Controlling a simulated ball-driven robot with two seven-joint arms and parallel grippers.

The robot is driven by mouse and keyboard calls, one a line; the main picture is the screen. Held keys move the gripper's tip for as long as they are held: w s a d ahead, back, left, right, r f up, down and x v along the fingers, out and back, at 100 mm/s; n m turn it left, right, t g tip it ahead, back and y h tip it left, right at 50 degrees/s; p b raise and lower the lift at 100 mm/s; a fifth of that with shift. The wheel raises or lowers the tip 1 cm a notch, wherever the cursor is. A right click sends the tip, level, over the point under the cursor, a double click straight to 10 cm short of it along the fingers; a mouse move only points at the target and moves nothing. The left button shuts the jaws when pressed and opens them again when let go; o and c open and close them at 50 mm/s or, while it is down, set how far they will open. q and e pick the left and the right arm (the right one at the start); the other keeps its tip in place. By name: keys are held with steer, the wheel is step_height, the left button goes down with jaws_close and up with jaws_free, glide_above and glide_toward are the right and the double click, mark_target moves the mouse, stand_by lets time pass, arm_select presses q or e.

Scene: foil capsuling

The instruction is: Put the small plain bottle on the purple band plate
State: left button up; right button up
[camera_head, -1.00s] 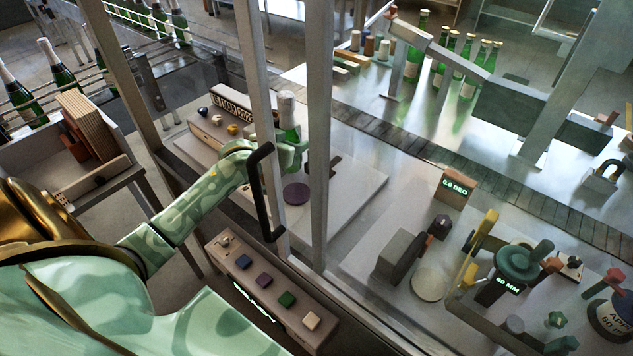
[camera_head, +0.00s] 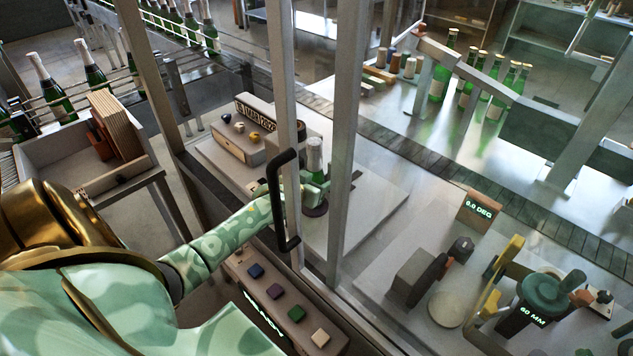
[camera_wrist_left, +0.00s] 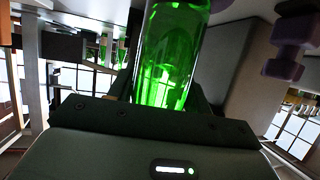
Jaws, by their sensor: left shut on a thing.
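The small plain bottle (camera_head: 315,157), green with a pale top, is upright in my left gripper (camera_head: 312,187). The bottle fills the upper middle of the left wrist view (camera_wrist_left: 172,50), where the gripper body (camera_wrist_left: 150,125) sits below it. The gripper hides part of the plate and the bottle's base. I cannot tell whether the base touches the plate. My right gripper is not in view.
An upright post (camera_head: 345,140) and a black handle (camera_head: 283,200) stand close to my left arm. A block with coloured knobs (camera_head: 238,141) lies behind left. A button panel (camera_head: 285,305) is in front. The bench (camera_head: 370,190) right of the plate is clear.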

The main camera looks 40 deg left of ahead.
arm_select(q)
steer(key=shift+f, duration=0.1)
steer(key=o, duration=1)
steer(key=shift+s+d+r, duration=0.1)
steer(key=shift+s+r, duration=0.1)
steer(key=shift+s, duration=0.05)
steer(key=shift+p+v, duration=1.2)
steer(key=shift+v, duration=4.5)
